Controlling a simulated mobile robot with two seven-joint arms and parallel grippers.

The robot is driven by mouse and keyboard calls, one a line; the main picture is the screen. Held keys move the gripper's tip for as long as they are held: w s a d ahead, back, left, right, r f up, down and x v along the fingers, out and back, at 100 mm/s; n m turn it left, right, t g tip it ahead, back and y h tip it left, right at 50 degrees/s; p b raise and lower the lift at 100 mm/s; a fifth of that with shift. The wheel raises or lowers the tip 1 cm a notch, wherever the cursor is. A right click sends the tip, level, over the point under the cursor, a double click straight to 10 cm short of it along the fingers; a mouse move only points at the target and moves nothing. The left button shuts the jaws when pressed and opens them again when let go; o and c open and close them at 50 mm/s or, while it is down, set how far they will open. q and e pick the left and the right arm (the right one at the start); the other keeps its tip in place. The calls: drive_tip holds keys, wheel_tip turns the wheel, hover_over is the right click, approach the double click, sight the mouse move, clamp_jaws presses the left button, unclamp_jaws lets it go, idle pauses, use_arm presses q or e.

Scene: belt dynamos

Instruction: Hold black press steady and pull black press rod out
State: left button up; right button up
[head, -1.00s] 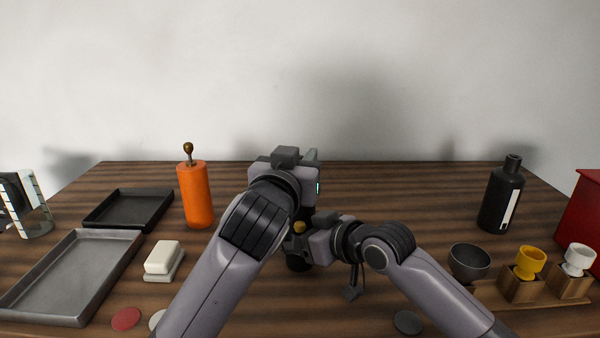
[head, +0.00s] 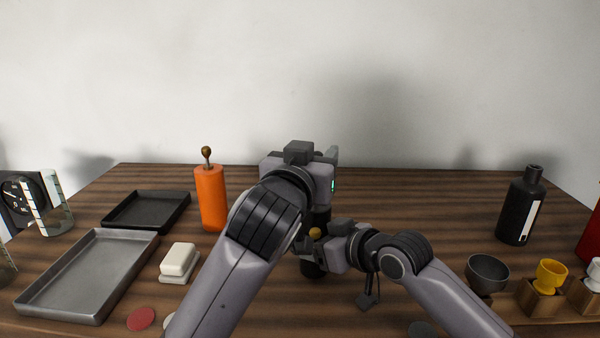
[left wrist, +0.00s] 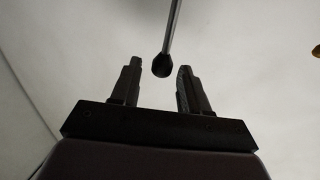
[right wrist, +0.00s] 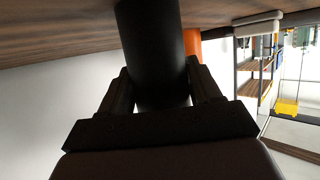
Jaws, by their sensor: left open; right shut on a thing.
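The black press (head: 312,268) stands upright on the table, mostly hidden behind my arms. In the right wrist view, my right gripper (right wrist: 160,88) is shut on the black cylinder body of the press (right wrist: 152,40), one finger on each side. In the left wrist view, the press rod is a thin metal shaft (left wrist: 172,25) with a black knob (left wrist: 162,66) at its end. My left gripper (left wrist: 160,66) is open; the knob appears between its fingertips with gaps on both sides. In the head view, my left gripper body (head: 300,177) is above the press and hides the rod.
An orange press (head: 211,197) with a brass knob stands to the left. Further left are a black tray (head: 148,210), a grey tray (head: 122,300) and a white block (head: 179,260). A black bottle (head: 520,207), a bowl (head: 488,273) and a yellow cup (head: 551,274) are right.

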use_arm(q)
drive_tip(key=v, duration=1)
drive_tip(key=shift+s, duration=0.25)
use_arm(e)
drive_tip(key=shift+f, duration=0.25)
use_arm(q)
drive_tip(key=shift+a, duration=0.1)
use_arm(e)
drive_tip(key=o, duration=1.6)
drive_tip(key=shift+r, duration=0.15)
drive_tip(key=shift+s, duration=0.1)
